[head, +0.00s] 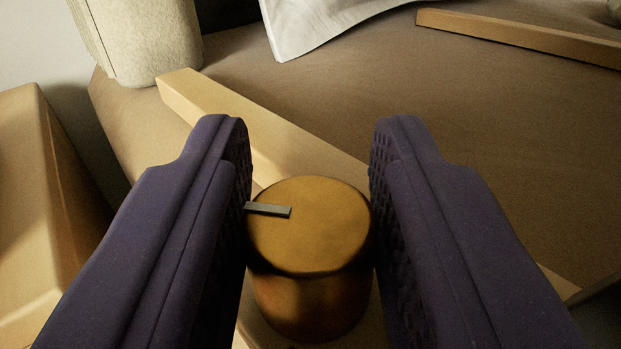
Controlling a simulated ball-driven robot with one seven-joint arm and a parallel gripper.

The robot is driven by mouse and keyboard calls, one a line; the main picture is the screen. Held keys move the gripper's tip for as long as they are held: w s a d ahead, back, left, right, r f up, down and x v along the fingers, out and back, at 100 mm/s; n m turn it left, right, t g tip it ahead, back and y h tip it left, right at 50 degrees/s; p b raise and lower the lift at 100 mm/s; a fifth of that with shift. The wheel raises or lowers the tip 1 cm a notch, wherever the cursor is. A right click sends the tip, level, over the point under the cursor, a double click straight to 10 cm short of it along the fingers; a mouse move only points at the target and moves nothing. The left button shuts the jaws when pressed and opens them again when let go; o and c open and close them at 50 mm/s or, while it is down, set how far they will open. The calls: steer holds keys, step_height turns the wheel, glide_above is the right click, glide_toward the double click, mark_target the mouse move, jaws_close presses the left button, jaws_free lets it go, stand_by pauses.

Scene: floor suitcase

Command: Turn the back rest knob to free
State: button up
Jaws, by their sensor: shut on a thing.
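The knob (322,235) is a round, brass-coloured cylinder in the lower middle of the head view. A small grey-green pointer bar (268,210) lies on its top face and points to the left. My gripper (310,215) has one dark purple padded finger on each side of the knob, and it is shut on the knob. The left finger meets the knob near the outer end of the pointer bar. No free or locked marking shows, and the knob's base is partly hidden between the fingers.
A pale wooden rail (270,135) runs diagonally behind the knob. A brown padded surface (460,125) spreads beyond it, with another wooden bar (520,36) and a white cloth (315,22). A cream rounded object (150,40) stands at upper left. A wooden block (45,190) is at left.

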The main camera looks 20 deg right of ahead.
steer(key=shift+n+t+y+p, duration=0.6)
steer(key=shift+n+y, duration=0.7)
steer(key=shift+y, duration=0.6)
steer(key=shift+f+n+y, duration=0.1)
steer(key=shift+n+y, duration=0.2)
steer(key=shift+y, duration=0.1)
steer(key=o, duration=0.9)
steer(key=shift+o, duration=0.2)
steer(key=s+p, duration=0.3)
steer(key=s, duration=0.4)
steer(key=shift+s+a, duration=0.4)
